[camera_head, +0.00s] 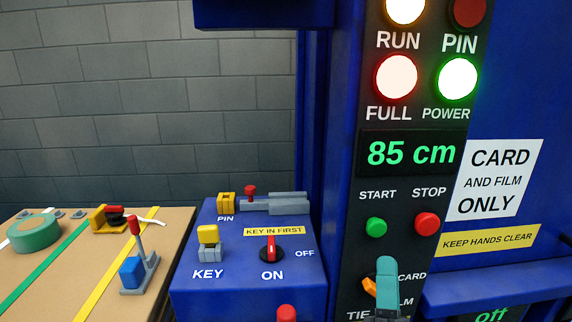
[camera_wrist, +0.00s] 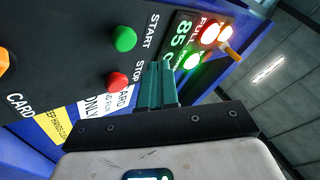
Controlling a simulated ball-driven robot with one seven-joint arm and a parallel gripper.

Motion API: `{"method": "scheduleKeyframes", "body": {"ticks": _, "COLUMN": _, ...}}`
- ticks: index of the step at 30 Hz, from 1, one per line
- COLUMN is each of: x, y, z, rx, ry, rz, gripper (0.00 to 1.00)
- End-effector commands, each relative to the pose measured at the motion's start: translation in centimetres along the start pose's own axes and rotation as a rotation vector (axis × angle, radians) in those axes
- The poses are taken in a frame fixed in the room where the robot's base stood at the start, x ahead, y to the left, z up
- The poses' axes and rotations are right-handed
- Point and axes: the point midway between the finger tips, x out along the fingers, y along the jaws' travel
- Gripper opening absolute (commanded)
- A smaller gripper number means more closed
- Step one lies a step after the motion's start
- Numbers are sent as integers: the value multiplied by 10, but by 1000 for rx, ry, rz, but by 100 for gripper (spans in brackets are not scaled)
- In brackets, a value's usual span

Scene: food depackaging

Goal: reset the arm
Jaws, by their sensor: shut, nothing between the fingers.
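My gripper (camera_head: 387,270) has teal fingers and shows low in the head view, in front of the dark control panel (camera_head: 350,220). The fingers point up and overlap the CARD/FILM selector area, partly hiding its labels. In the wrist view the two fingers (camera_wrist: 157,85) are shut together and empty, with the red STOP button (camera_wrist: 117,82) beside them. The orange selector (camera_head: 369,286) is just left of the fingers in the head view. I cannot tell whether the fingers touch the panel.
The display (camera_head: 412,152) reads 85 cm. RUN, FULL and POWER lamps are lit; PIN is dark. A blue key box (camera_head: 215,295) with a red switch (camera_head: 270,250) stands left. A table (camera_head: 60,270) holds green tape (camera_head: 34,233) and a blue-and-red tool (camera_head: 134,268).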

Motion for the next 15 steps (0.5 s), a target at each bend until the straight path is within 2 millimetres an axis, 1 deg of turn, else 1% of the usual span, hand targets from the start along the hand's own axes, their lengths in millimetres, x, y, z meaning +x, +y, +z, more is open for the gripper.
{"method": "scheduleKeyframes", "body": {"ticks": 5, "x": -28, "y": 11, "z": 38, "rx": -175, "ry": -335, "rz": -26, "gripper": 0}}
{"method": "scheduleKeyframes", "body": {"ticks": 6, "x": -38, "y": 18, "z": 47, "rx": -216, "ry": -418, "rz": -21, "gripper": 0}}
{"method": "scheduleKeyframes", "body": {"ticks": 8, "x": -56, "y": 29, "z": 58, "rx": -276, "ry": -544, "rz": -6, "gripper": 0}}
{"method": "scheduleKeyframes", "body": {"ticks": 9, "x": -69, "y": 37, "z": 64, "rx": -315, "ry": -628, "rz": 9, "gripper": 0}}
{"method": "scheduleKeyframes", "body": {"ticks": 11, "x": -90, "y": 52, "z": 71, "rx": -374, "ry": -754, "rz": 41, "gripper": 0}}
{"method": "scheduleKeyframes", "body": {"ticks": 12, "x": -106, "y": 63, "z": 74, "rx": -411, "ry": -836, "rz": 68, "gripper": 0}}
{"method": "scheduleKeyframes", "body": {"ticks": 14, "x": -132, "y": 80, "z": 75, "rx": -464, "ry": -963, "rz": 118, "gripper": 0}}
{"method": "scheduleKeyframes", "body": {"ticks": 15, "x": -151, "y": 91, "z": 74, "rx": -497, "ry": -1047, "rz": 157, "gripper": 0}}
